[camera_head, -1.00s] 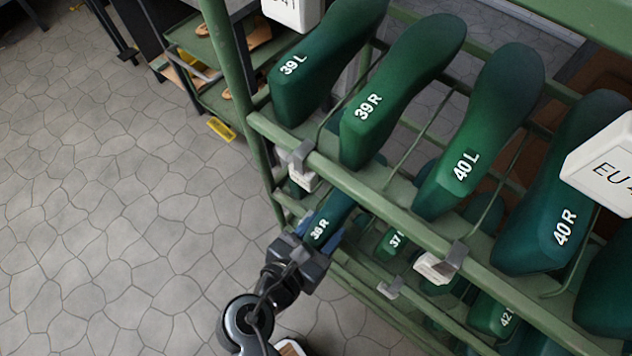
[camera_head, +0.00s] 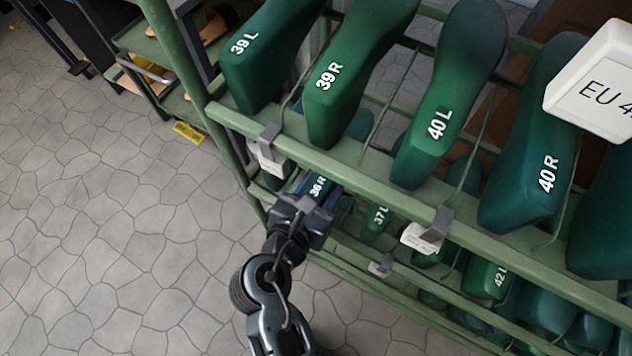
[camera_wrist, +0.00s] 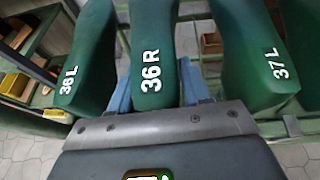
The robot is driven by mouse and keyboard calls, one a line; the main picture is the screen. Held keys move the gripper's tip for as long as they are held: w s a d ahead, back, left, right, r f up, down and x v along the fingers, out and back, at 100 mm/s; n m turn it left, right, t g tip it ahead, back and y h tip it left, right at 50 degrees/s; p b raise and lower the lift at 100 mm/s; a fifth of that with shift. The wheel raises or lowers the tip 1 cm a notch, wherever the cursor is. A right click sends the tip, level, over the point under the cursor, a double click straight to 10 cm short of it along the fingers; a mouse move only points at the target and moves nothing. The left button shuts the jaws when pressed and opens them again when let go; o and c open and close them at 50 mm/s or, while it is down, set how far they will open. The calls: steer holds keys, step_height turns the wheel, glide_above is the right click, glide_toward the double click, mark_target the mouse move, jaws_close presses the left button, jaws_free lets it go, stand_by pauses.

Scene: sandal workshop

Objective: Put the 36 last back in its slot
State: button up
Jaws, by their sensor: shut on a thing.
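The 36 R last (camera_wrist: 151,62) is dark green with white lettering. My gripper (camera_wrist: 155,98) is shut on its heel end, with a blue finger on each side. In the wrist view it lies between the 36 L last (camera_wrist: 84,70) on the left and the 37 L last (camera_wrist: 258,60) on the right. In the head view the 36 R last (camera_head: 318,186) and my gripper (camera_head: 308,200) are at the shelf below the top row, partly hidden by the upper rail. I cannot tell whether the last rests on its slot.
The green rack (camera_head: 330,172) holds the 39 L last (camera_head: 262,60), 39 R last (camera_head: 345,85), 40 L last (camera_head: 445,100) and 40 R last (camera_head: 530,150) above. White label tags (camera_head: 425,238) hang from the rails. The stone floor (camera_head: 120,240) at left is clear.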

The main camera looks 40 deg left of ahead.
steer(key=shift+w+a+b, duration=0.15)
steer(key=shift+w+b, duration=0.15)
steer(key=shift+w, duration=0.25)
steer(key=shift+w+a+b, duration=0.15)
steer(key=shift+w+b, duration=0.1)
steer(key=shift+w, duration=0.3)
steer(key=shift+f+b, duration=0.6)
steer(key=shift+f, duration=0.6)
steer(key=shift+f, duration=0.2)
steer(key=o, duration=1.1)
steer(key=shift+f, duration=0.15)
steer(key=p+v, duration=0.2)
steer(key=v, duration=0.6)
